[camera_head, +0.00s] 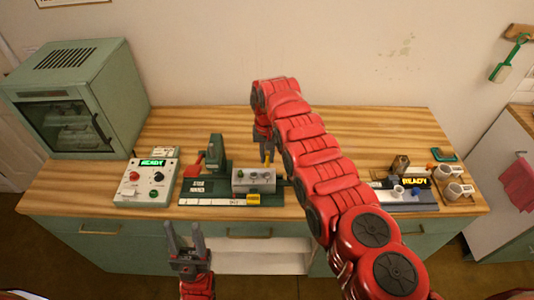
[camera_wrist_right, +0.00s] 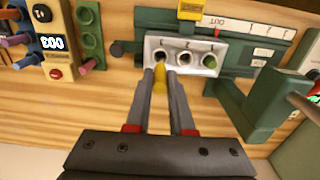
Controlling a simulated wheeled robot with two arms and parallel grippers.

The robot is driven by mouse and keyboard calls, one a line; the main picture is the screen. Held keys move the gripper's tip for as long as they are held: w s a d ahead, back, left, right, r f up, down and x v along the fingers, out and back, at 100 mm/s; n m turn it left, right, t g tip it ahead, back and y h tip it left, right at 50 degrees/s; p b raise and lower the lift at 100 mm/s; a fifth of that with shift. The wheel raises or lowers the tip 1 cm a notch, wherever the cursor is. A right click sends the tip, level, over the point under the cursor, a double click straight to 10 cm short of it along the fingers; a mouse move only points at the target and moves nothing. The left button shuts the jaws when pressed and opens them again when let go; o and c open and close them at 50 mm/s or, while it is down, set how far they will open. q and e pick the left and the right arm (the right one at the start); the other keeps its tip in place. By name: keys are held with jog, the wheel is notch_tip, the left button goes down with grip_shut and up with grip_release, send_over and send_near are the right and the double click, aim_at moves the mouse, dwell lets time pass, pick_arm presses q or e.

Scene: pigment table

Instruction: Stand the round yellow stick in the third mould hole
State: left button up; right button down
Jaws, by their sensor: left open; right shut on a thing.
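The yellow stick (camera_wrist_right: 160,80) is held upright or nearly so between the fingers of my right gripper (camera_wrist_right: 161,84), which is shut on it. In the head view, the stick (camera_head: 267,158) shows just above the right end of the grey mould (camera_head: 254,187). The mould has a row of three holes. In the right wrist view, a green stick (camera_wrist_right: 209,61) fills the hole at the right end, and the stick is beside the hole at the left end (camera_wrist_right: 157,58). I cannot tell whether its end touches the mould. My left gripper (camera_head: 186,236) is open and empty at the table's front.
A green press (camera_head: 217,153) stands behind and left of the mould. A control box (camera_head: 147,184) reading READY is further left, with a green cabinet (camera_head: 75,100) behind it. Mugs (camera_head: 455,190) and a small rack are at the right.

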aim_at(267, 167)
jog(key=shift+f+b, duration=2.8)
jog(key=shift+f, duration=0.6)
jog(key=c, duration=0.7)
grip_release()
jog(key=shift+r, duration=0.1)
